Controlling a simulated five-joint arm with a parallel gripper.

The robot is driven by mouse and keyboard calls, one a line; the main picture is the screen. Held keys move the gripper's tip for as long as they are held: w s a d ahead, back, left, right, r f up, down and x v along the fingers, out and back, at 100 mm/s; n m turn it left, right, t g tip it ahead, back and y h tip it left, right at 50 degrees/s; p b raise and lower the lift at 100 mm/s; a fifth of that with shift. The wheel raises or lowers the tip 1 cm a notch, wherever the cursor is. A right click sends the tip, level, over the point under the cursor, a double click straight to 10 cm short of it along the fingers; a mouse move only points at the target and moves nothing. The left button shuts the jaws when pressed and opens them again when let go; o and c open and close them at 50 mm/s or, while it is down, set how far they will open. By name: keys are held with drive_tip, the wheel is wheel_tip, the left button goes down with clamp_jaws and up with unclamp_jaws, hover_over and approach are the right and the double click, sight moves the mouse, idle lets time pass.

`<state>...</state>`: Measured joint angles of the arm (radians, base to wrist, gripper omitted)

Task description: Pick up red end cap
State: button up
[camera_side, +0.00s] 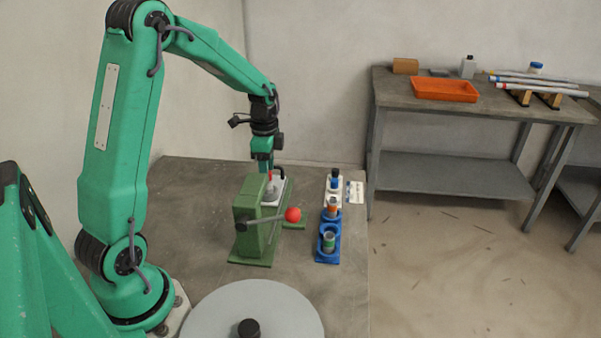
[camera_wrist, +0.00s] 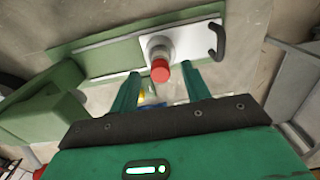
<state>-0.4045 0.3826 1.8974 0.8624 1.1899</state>
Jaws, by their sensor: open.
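The red end cap (camera_wrist: 160,72) sits on the end of a pale cylindrical piece (camera_wrist: 157,48) in the wrist view. That piece stands on the white plate of the green jig. My gripper (camera_wrist: 160,85) is open, with one green finger on each side of the cap in the picture. Whether the fingers touch the cap cannot be told. In the side view my gripper (camera_side: 264,163) points down over the white plate.
The green jig (camera_side: 252,225) has a lever with a red ball knob (camera_side: 293,215). A dark handle (camera_wrist: 218,40) stands on its plate. A blue and white rack (camera_side: 328,250) with several capped pieces stands to the right. A grey disc (camera_side: 255,310) lies in front.

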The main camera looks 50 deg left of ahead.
drive_tip(key=shift+f, duration=0.15)
idle(0.3)
clamp_jaws()
